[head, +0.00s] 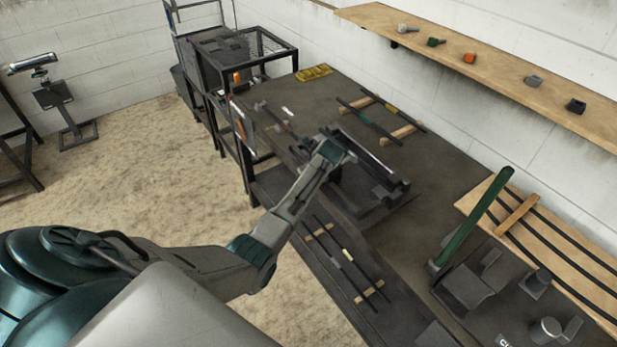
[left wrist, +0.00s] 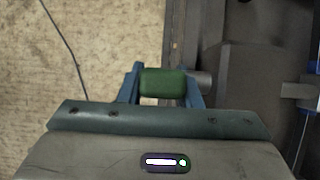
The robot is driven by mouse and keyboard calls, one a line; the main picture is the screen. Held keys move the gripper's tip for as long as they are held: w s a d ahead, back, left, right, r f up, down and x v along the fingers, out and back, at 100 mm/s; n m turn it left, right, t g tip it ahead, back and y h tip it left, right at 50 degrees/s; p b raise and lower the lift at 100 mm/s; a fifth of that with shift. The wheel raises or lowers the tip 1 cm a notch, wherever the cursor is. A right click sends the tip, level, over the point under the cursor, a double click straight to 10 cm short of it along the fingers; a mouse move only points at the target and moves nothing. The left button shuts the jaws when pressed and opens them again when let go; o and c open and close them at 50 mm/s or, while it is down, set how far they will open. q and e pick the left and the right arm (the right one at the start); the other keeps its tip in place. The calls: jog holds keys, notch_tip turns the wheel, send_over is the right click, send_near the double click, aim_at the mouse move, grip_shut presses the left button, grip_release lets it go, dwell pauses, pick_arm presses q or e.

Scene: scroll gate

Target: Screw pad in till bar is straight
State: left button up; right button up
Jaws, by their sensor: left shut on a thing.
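A dark metal fixture (head: 398,192) sits at the near edge of the workbench, beside my left gripper (head: 333,150). In the left wrist view my left gripper (left wrist: 163,85) is shut on a green cylindrical grip (left wrist: 163,82), held between its two blue fingers. A grey metal end shows just right of the grip, with dark fixture parts beyond it. My wrist and fingers hide part of the fixture in the head view. I cannot make out the pad or tell whether the bar in the fixture is straight. My right gripper is not in view.
Dark bars (head: 369,122) rest on wooden blocks behind the fixture; more bars (head: 343,255) lie on a lower shelf. A tool with a green lever (head: 475,215) stands at right beside a wooden board (head: 487,192). A wall shelf (head: 500,62) holds several small parts.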

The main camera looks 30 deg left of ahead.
pick_arm(q)
jog(key=o, duration=1)
jog(key=shift+d, duration=0.1)
jog(key=shift+r, duration=0.1)
jog(key=b+v, duration=0.3)
jog(key=v, duration=0.7)
jog(key=shift+s+d+r, duration=0.15)
jog(key=shift+d+r, duration=0.05)
jog(key=shift+r, duration=0.15)
